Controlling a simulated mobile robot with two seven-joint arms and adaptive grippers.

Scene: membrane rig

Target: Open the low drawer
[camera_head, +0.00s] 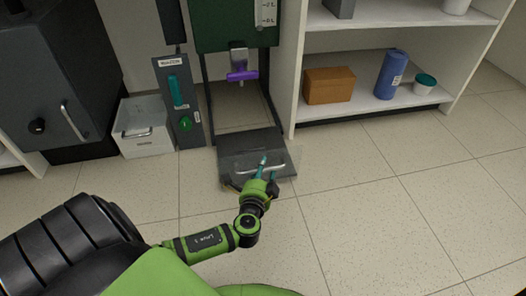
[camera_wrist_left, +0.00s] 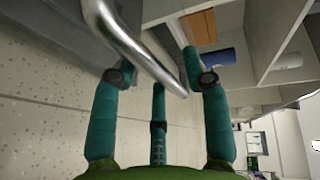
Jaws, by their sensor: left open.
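The low drawer (camera_head: 236,146) is a dark grey, flat-topped unit at floor level below the green rig, with a curved silver bar handle (camera_head: 246,172) on its front. I cannot tell whether it is pulled out at all. My left gripper (camera_head: 268,168) is at the handle, its teal fingers open. In the left wrist view the handle (camera_wrist_left: 138,45) runs diagonally past the spread fingers of the left gripper (camera_wrist_left: 163,80), close to them; contact is not clear. The gripper partly hides the drawer front in the head view. My right gripper is not in view.
A panel (camera_head: 170,72) with a teal handle and green knob stands left of the drawer, beside a white bin (camera_head: 144,145). A purple-handled valve (camera_head: 242,75) is above. Shelves (camera_head: 350,108) on the right hold a box, a blue cylinder and a tub. Floor in front is clear.

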